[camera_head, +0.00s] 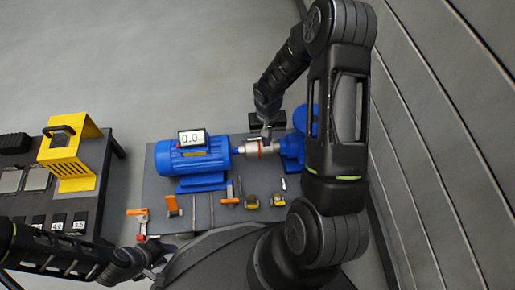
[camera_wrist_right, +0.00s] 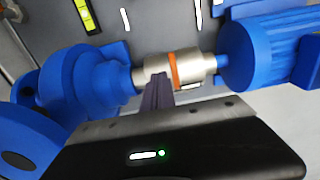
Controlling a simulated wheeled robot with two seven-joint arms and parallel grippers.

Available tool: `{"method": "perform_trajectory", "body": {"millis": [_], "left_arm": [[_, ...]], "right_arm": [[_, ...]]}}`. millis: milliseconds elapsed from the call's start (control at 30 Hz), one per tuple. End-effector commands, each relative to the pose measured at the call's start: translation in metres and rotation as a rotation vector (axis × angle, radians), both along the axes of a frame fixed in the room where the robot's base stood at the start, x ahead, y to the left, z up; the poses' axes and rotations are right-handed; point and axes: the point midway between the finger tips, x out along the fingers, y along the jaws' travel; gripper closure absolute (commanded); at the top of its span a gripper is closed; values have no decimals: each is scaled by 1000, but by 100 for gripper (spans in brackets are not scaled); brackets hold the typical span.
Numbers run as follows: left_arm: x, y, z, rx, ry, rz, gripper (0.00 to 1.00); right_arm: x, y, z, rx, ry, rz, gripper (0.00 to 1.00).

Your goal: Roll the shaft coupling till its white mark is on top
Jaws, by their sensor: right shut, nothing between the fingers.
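The shaft coupling (camera_head: 262,148) is a silvery cylinder with an orange band, between the blue motor (camera_head: 190,158) and a blue pump (camera_head: 291,147). It also shows in the right wrist view (camera_wrist_right: 199,67). A small white patch shows at its lower edge there, next to the orange band; I cannot tell for certain that it is the mark. My right gripper (camera_head: 265,138) is shut and empty, its fingertips (camera_wrist_right: 157,80) at the coupling's side; whether they touch is unclear. My left gripper (camera_head: 158,258) is low at the left, away from the coupling; its jaw state is unclear.
A grey skid plate (camera_head: 155,195) carries the motor, with a display reading 0.0 (camera_head: 191,138) on top. Orange clamps (camera_head: 172,206) and yellow items (camera_head: 251,201) lie in front. A dark bench with a yellow guard (camera_head: 68,150) stands left. A panelled wall is close at the right.

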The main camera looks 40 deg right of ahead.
Motion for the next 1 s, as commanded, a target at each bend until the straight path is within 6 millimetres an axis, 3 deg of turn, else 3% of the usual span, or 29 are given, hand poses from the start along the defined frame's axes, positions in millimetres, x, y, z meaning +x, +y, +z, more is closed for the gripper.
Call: {"method": "perform_trajectory", "body": {"millis": [800,1000], "left_arm": [[0,0,0,0,0,0,64],[0,0,8,0,0,0,64]], "right_arm": [[-7,3,-2,3,8,0,100],[-6,3,9,3,7,0,100]]}}
